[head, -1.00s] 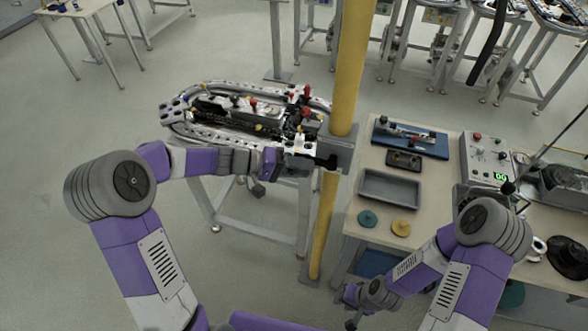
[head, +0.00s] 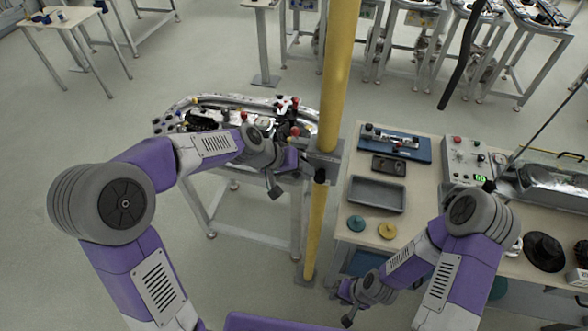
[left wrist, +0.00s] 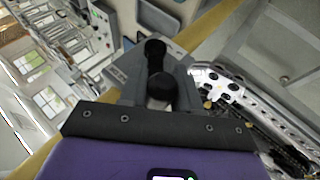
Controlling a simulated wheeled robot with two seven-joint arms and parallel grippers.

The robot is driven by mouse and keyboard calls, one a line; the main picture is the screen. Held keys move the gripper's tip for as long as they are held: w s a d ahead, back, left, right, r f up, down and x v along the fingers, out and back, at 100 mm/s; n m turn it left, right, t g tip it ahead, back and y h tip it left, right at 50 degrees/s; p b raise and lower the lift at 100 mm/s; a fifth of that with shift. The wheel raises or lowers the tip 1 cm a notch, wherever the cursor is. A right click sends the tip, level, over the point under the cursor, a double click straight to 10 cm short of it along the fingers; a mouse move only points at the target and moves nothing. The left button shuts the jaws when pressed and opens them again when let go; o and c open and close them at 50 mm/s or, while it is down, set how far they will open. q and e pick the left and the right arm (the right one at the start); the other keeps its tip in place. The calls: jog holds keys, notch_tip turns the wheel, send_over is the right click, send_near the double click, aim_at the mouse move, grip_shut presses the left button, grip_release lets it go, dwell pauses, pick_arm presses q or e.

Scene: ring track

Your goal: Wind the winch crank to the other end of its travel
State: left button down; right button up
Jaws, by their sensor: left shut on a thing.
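The winch's grey housing (head: 326,163) is mounted on the yellow post (head: 341,80), beside the ring track table. My left gripper (head: 300,150) reaches the housing from the left; its fingers are small and partly hidden by my wrist in the head view. In the left wrist view, the left gripper (left wrist: 160,85) is shut around the black crank handle (left wrist: 155,52), whose rounded end shows between the fingers. The crank arm is mostly hidden, so I cannot tell its angle. My right gripper (head: 345,291) hangs low by the workbench's front edge, too small to read.
The ring track (head: 225,112) lies on a stand behind my left arm. At right, the workbench (head: 415,200) carries a grey tray (head: 377,194), a blue-based fixture (head: 395,143), teal and yellow discs, and a control box (head: 466,155).

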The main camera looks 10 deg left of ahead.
pick_arm(q)
jog(key=shift+s+d+r, duration=0.1)
jog(key=shift+d+r, duration=0.2)
jog(key=shift+d, duration=0.2)
jog(key=shift+s+d+r, duration=0.1)
jog(key=shift+d+r, duration=0.15)
jog(key=shift+d, duration=0.25)
jog(key=shift+s+f, duration=0.15)
jog(key=shift+f, duration=0.1)
dwell(0.4)
jog(key=c, duration=1.2)
grip_release()
jog(key=o, duration=0.3)
jog(key=shift+d, duration=0.2)
jog(key=v, duration=0.7)
jog(key=shift+a+r+b, duration=0.25)
jog(key=shift+r+b, duration=0.1)
jog(key=shift+b, duration=0.05)
